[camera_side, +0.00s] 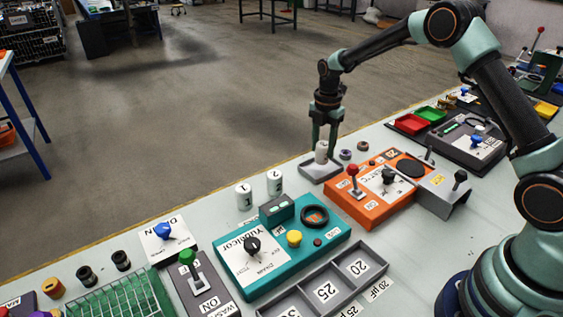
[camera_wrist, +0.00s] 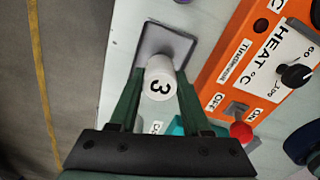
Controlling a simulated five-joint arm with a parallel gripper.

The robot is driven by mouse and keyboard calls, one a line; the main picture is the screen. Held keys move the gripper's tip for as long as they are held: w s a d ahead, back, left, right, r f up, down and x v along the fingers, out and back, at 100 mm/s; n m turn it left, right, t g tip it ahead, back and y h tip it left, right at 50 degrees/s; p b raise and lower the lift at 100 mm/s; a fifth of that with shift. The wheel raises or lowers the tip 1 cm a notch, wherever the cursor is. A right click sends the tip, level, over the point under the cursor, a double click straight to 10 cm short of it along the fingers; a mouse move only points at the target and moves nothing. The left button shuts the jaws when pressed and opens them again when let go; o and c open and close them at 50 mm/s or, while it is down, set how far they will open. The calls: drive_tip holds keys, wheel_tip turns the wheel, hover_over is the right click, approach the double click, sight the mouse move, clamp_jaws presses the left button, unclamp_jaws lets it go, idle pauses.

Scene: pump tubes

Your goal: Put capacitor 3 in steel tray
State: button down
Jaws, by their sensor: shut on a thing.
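Capacitor 3 (camera_wrist: 160,84) is a white cylinder with a black 3 on it. My gripper (camera_wrist: 161,78) is shut on it, one green finger on each side. In the side view my gripper (camera_side: 324,138) points down at the small grey steel tray (camera_side: 313,174), with the capacitor (camera_side: 321,153) upright between its fingers. The steel tray also shows in the wrist view (camera_wrist: 178,43), around and beyond the capacitor's far end. The capacitor is over the tray; I cannot tell whether it touches the tray floor.
White capacitors 1 (camera_side: 244,197) and 2 (camera_side: 274,183) stand left of the tray. An orange heater box (camera_side: 372,205) with a red lever is close on the right. A teal box (camera_side: 270,262) and a grey compartment tray (camera_side: 345,304) are nearer. The table's far edge runs just behind the tray.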

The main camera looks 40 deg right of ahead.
drive_tip(key=shift+f, duration=1.3)
drive_tip(key=shift+f, duration=0.1)
drive_tip(key=shift+c, duration=1.8)
unclamp_jaws()
drive_tip(key=shift+f, duration=0.1)
